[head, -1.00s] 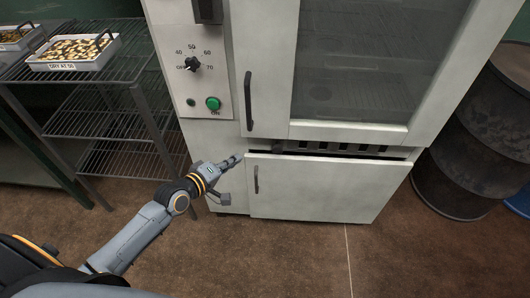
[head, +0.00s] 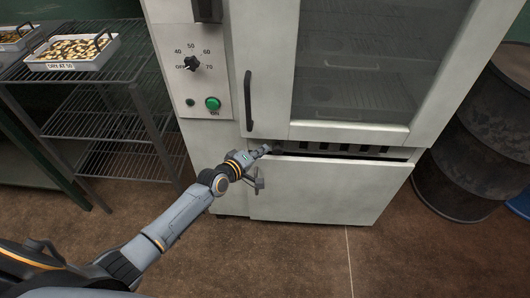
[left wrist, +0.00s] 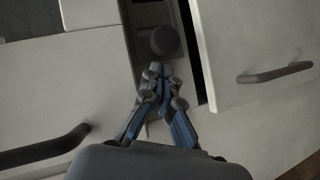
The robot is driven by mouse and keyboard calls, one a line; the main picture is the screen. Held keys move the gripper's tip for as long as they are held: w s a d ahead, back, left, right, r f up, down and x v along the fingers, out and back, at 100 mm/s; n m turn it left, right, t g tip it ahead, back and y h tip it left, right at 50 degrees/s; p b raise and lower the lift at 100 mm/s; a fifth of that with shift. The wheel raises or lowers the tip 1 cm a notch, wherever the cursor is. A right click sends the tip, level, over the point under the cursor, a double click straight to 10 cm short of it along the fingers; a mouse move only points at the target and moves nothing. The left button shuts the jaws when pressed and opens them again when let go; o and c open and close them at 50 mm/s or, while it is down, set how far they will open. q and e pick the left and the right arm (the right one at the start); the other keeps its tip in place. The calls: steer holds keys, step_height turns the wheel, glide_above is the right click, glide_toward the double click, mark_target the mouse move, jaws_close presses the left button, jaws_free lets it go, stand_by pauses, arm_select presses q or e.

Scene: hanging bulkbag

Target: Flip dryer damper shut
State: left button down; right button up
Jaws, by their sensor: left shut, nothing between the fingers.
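The dryer (head: 330,190) is a large pale cabinet with a glass upper door and a plain lower panel. Between them runs a dark gap with vent slots (head: 345,148). A dark round knob (left wrist: 165,41), which looks like the damper's handle, sits at the gap's left end in the left wrist view. My left gripper (head: 264,150) is shut and empty at that end of the gap. In the left wrist view its fingertips (left wrist: 160,72) are just short of the knob; I cannot tell if they touch. My right gripper is not in view.
The upper door has a dark handle (head: 248,101). The lower panel's handle (left wrist: 275,73) shows in the left wrist view. A control panel has a dial (head: 191,63) and green button (head: 212,103). A wire rack (head: 105,125) stands left, a dark barrel (head: 475,140) right.

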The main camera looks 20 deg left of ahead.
mark_target(278, 153)
arm_select(q)
steer(key=shift+w+d+f, duration=0.25)
steer(key=shift+d, duration=0.3)
steer(key=d, duration=0.2)
steer(key=d+p, duration=0.1)
steer(key=d, duration=0.1)
steer(key=shift+w+r, duration=0.1)
steer(key=shift+w, duration=0.3)
steer(key=shift+w+d, duration=0.1)
steer(key=shift+d, duration=0.05)
